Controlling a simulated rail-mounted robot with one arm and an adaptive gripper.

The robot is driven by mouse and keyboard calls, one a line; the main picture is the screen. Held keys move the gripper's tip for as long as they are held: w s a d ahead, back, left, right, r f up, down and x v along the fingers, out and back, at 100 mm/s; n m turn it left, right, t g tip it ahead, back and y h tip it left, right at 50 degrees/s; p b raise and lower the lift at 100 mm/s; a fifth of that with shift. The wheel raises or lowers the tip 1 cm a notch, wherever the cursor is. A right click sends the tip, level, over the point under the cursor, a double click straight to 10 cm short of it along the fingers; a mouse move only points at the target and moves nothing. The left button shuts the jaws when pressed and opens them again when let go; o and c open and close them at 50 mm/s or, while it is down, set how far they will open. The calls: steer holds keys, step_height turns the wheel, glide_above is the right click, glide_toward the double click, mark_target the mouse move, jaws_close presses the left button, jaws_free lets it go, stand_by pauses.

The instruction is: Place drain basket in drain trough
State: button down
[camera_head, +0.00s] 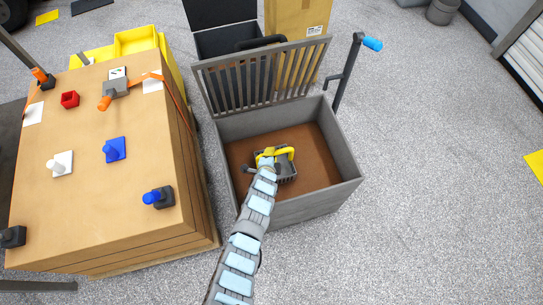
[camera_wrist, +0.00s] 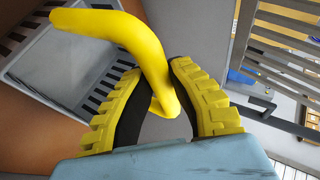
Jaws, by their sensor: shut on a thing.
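The drain basket (camera_head: 288,173) is a small grey slatted basket with a yellow handle (camera_head: 286,151). In the head view it appears inside the walls of the drain trough (camera_head: 346,150), a large grey box with a brown floor. I cannot tell whether the basket touches the floor. My gripper (camera_head: 267,160) is at the handle, on the basket's left side. In the wrist view my gripper (camera_wrist: 162,108) has its yellow fingers with dark pads shut on the curved yellow handle (camera_wrist: 140,38). The basket (camera_wrist: 62,62) hangs or sits at the upper left there.
A grey slatted grate (camera_head: 262,80) stands tilted up along the trough's back edge. A post with a blue grip (camera_head: 372,44) rises at the back right corner. A wooden workbench (camera_head: 95,210) with blue, white, red and orange fixtures stands close on the left. Open floor lies right.

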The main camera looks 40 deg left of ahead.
steer(key=shift+a+f, duration=0.1)
steer(key=shift+f, duration=0.35)
steer(key=c, duration=1.1)
jaws_free()
steer(key=shift+s+d+r, duration=0.2)
steer(key=shift+d+r, duration=0.05)
steer(key=shift+r, duration=0.2)
steer(key=shift+p+v, duration=1.9)
steer(key=shift+v, duration=3.7)
